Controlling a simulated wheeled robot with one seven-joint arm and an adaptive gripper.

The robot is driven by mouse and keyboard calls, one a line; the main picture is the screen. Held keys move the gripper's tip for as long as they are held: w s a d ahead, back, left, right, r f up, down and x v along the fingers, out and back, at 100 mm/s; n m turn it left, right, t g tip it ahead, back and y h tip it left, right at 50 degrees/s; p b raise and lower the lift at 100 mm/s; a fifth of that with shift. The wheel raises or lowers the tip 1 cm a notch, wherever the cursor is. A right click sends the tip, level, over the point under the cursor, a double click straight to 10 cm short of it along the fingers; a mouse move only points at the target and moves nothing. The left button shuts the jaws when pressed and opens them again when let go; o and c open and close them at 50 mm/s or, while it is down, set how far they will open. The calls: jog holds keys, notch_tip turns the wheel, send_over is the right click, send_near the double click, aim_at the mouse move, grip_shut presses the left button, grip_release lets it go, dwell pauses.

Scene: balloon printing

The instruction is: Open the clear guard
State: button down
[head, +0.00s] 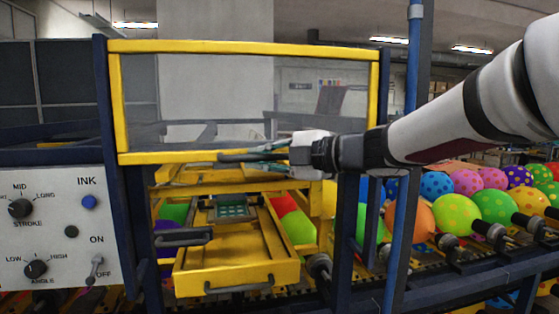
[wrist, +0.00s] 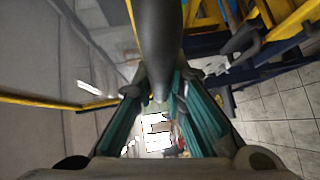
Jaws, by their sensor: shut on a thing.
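The clear guard (head: 215,95) is a see-through panel in a yellow frame, standing about upright across the front of the machine. Its lower yellow rail (head: 165,158) is above the yellow printing drawer. My gripper (head: 255,153) reaches in from the right at this lower rail, with its fingers pointing left. In the wrist view, a thick dark grey bar (wrist: 160,45), seemingly the guard's handle, runs between my teal-padded fingers (wrist: 160,100). The fingers are shut on it. In the head view, the fingers hide much of the bar.
A yellow drawer (head: 240,268) with a dark handle juts out below the guard. A control panel (head: 55,225) with knobs and a switch is at left. Blue posts (head: 402,180) stand right of the guard, near my arm. Several colourful balloons (head: 490,205) line the right side.

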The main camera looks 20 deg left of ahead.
jog(key=c, duration=1.6)
grip_release()
jog(key=shift+d, duration=0.1)
jog(key=v, duration=1.2)
